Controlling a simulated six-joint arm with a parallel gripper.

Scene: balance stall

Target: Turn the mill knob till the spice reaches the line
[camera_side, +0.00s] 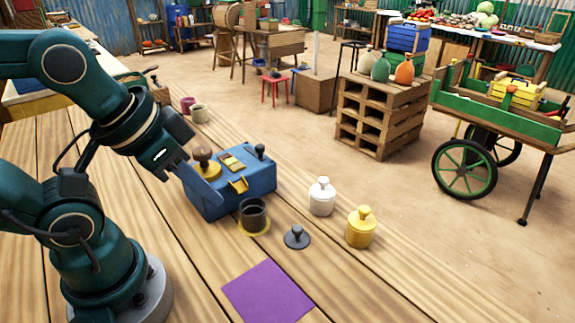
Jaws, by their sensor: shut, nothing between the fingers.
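The mill is a blue box (258,182) on the wooden table. On its top are a brown knob (203,154) on a yellow disc, a yellow slotted plate and a small dark knob (259,150). A yellow spout (239,184) sticks out of its front. A dark cup (254,217) stands on a yellow ring in front of the mill; its contents and any line on it cannot be made out. My gripper (208,198) is shut and empty, pointing down at the mill's left side, close to the brown knob. I cannot tell whether it touches the box.
A dark lid (297,237) lies right of the cup. A white jar (322,197) and a yellow jar (360,227) stand farther right. A purple mat (267,292) lies at the front. Two small pots (199,113) stand behind the mill. The table's front right is clear.

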